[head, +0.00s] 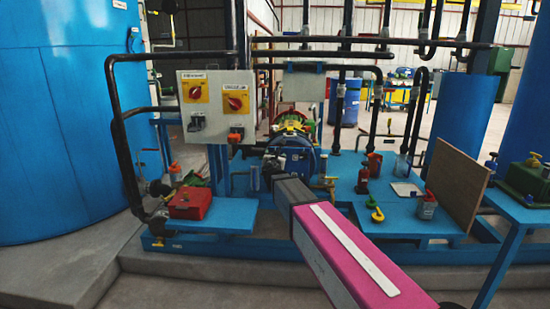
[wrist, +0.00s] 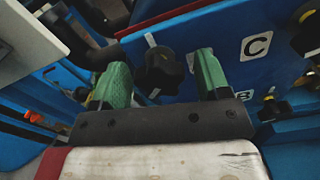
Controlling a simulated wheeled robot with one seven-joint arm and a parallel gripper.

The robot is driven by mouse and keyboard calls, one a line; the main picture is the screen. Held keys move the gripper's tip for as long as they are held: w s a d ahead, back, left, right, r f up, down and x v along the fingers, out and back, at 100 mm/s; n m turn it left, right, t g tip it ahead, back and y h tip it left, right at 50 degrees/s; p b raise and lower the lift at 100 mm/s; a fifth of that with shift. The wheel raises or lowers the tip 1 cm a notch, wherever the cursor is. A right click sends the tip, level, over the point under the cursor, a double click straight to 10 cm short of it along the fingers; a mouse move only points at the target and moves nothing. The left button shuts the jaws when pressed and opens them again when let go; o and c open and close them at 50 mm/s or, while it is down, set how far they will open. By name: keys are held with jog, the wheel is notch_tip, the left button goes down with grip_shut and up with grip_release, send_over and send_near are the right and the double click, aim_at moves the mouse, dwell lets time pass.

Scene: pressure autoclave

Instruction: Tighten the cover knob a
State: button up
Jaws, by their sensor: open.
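In the wrist view, a black lobed knob (wrist: 165,72) with a pale stud end stands on the blue cover (wrist: 222,32). No letter is visible on it, so I cannot tell from a label that it is knob a. My gripper (wrist: 161,62) is open, its two green fingers on either side of this knob. A gap shows between the knob and the right finger; contact on the left is unclear. In the head view, my arm reaches to the blue round vessel (head: 312,166); my fingers and the knob are too small to make out there.
Plates marked C (wrist: 257,46) and B (wrist: 243,96) sit near other black knobs at the right, one at the upper right (wrist: 308,32) and one lower (wrist: 272,108). A grey control panel (head: 216,105) stands left of the vessel. Bottles and a brown board (head: 457,183) occupy the blue bench's right.

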jog(key=c, duration=0.9)
